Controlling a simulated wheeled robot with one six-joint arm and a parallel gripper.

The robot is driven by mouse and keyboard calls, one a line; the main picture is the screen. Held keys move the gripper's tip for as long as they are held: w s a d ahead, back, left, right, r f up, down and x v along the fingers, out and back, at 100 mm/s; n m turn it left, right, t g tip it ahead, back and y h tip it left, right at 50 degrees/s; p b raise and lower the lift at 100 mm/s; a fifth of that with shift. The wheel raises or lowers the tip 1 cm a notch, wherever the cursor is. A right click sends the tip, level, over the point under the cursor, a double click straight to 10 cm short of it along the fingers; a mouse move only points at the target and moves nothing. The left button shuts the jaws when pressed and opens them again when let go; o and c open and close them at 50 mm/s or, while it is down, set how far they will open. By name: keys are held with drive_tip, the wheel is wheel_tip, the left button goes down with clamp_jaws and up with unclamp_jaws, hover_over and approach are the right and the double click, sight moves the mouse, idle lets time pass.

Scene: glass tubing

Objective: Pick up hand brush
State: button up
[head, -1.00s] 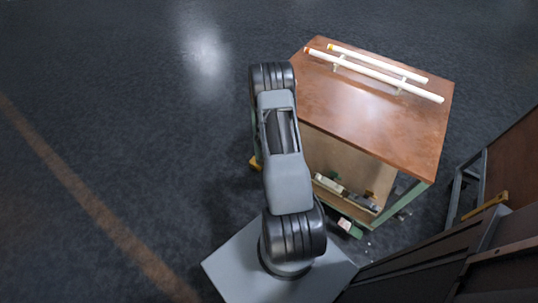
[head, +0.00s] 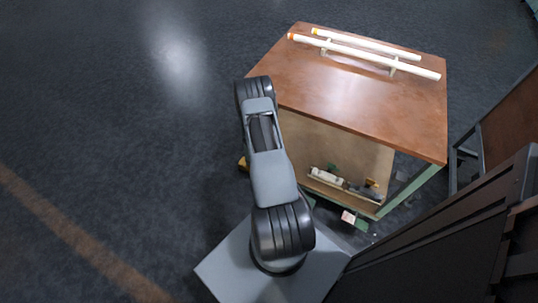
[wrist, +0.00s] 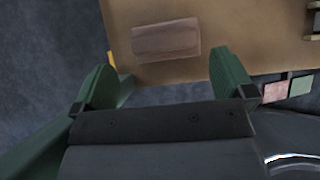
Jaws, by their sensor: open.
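A brown, wood-like rectangular block (wrist: 166,40) lies on a tan board (wrist: 250,35) in the wrist view. It may be the hand brush, but I see no bristles or handle and cannot tell. My gripper (wrist: 165,64) is open and empty, its two green fingers spread wide. The block shows beyond the fingertips, roughly between their lines and apart from them. In the head view my gripper is hidden behind my arm, and I cannot make out a brush for certain.
A brown-topped workbench (head: 350,95) holds white tubes (head: 365,55) on supports. Its lower shelf carries a pale cylinder (head: 326,177) and small dark items. A pinkish block (head: 348,217) is near the shelf's front. A dark cabinet (head: 440,245) stands at right; the left floor is clear.

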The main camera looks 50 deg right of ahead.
drive_tip(key=shift+b+x, duration=1.2)
drive_tip(key=shift+x, duration=1.75)
drive_tip(key=shift+s, duration=0.2)
drive_tip(key=shift+c, duration=0.3)
drive_tip(key=c, duration=0.7)
drive_tip(key=shift+r, duration=0.15)
wheel_tip(320, 180, up, 4)
drive_tip(key=shift+f+p, duration=0.1)
drive_tip(key=shift+p, duration=1.05)
drive_tip(key=s+a+r+p, duration=0.1)
drive_tip(key=s+a+r, duration=0.3)
drive_tip(key=s, duration=0.1)
drive_tip(key=s+a+r+p, duration=0.2)
drive_tip(key=s+a+r, duration=0.3)
drive_tip(key=shift+s+a, duration=0.15)
drive_tip(key=shift+a, duration=0.05)
